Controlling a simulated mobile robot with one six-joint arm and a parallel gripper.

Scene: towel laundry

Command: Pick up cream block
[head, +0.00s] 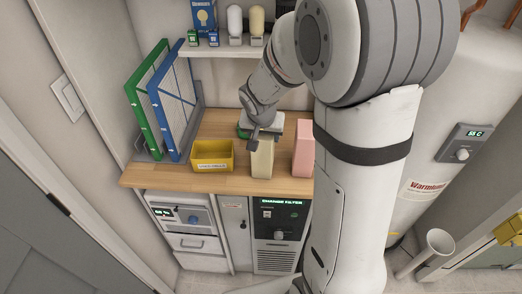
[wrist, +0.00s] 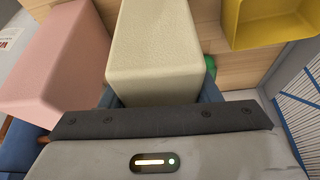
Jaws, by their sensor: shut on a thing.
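The cream block (head: 262,160) stands upright near the front edge of the wooden counter in the head view. My gripper (head: 258,136) reaches it from behind and above. In the wrist view the cream block (wrist: 158,45) sits between the jaws, and my gripper (wrist: 160,98) is shut on it. The block's lower end is close to the counter front; I cannot tell whether it still touches the wood. Part of the jaws is hidden by the block.
A pink block (head: 303,148) stands close to the right. A yellow bin (head: 212,164) stands to the left on the counter (head: 150,176). Green and blue framed filters (head: 172,105) lean at the far left. A shelf (head: 215,50) with small items hangs above.

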